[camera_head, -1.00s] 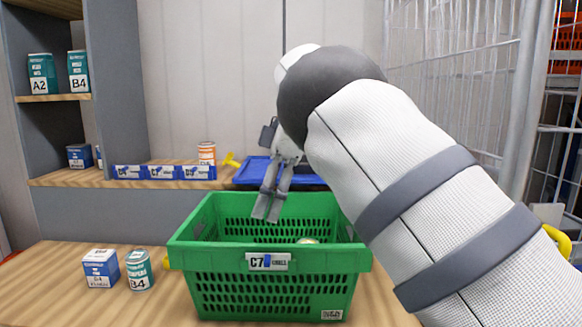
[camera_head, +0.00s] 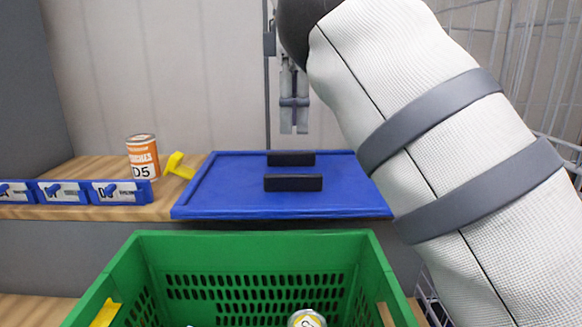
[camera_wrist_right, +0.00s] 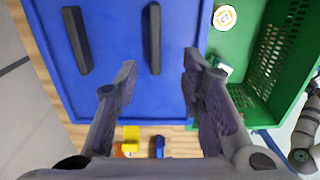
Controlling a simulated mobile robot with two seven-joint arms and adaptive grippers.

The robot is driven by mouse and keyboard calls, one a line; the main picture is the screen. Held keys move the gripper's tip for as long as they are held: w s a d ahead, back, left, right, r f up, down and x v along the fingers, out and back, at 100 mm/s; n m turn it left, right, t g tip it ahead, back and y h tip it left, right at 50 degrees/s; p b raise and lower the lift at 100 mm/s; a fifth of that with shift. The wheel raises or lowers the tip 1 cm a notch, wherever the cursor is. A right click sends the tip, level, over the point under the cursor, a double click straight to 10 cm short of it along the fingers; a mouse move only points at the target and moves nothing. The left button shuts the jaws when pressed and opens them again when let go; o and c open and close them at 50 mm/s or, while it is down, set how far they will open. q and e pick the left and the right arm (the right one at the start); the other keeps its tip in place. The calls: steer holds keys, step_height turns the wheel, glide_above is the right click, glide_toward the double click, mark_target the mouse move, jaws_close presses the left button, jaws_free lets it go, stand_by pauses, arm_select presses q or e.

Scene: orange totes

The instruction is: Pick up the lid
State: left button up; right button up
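The blue lid (camera_head: 225,185) lies flat on the wooden shelf behind the green crate. It carries two black bar handles, a rear one (camera_head: 291,158) and a front one (camera_head: 293,183). My right gripper (camera_head: 294,130) hangs fingers-down above the lid, apart from it. In the right wrist view, my right gripper (camera_wrist_right: 160,70) is open and empty, with the lid (camera_wrist_right: 112,95) beyond it. One handle (camera_wrist_right: 154,38) appears in line with the gap between the fingers; the other (camera_wrist_right: 76,40) is left of it. My left gripper is not in view.
The green crate (camera_head: 250,245) stands in front of the shelf, with a can (camera_head: 307,318) inside. An orange-labelled can (camera_head: 143,157), a yellow object (camera_head: 178,165) and blue labelled bins (camera_head: 120,191) sit left of the lid. A wire cage (camera_head: 545,60) stands at the right.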

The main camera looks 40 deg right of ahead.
glide_above(291, 174)
steer(key=s, duration=0.1)
step_height(291, 174, down, 4)
steer(key=f, duration=0.5)
steer(key=w+f, duration=0.1)
steer(key=f, duration=0.1)
steer(key=shift+f+p, duration=0.35)
jaws_close()
